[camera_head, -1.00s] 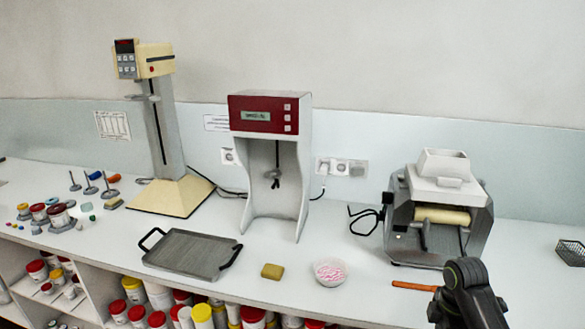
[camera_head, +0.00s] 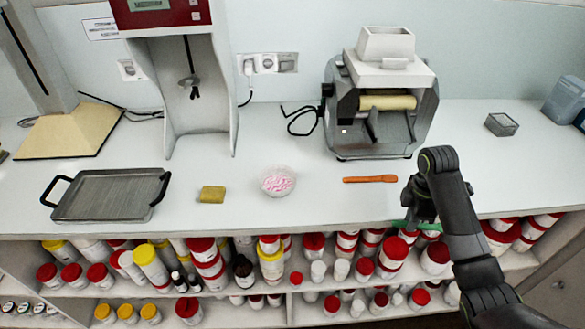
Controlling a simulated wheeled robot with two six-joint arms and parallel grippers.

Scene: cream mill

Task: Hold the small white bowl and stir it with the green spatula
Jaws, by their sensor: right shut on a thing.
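The small white bowl (camera_head: 263,184) stands on the counter left of centre, with pink and white contents in it. My right gripper (camera_head: 414,220) is at the counter's front edge, to the right of the bowl and well apart from it. It points down and is shut on a green thing, which looks like the green spatula (camera_head: 404,226). Only small green parts show beside the fingers; the rest is hidden by my gripper and arm. My left gripper is not in view.
An orange spatula (camera_head: 370,179) lies between the bowl and my right gripper. A yellow sponge (camera_head: 212,194) and a grey tray (camera_head: 155,183) with black handles lie left of the bowl. A roller mill (camera_head: 385,85) stands behind. Shelves below hold many jars.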

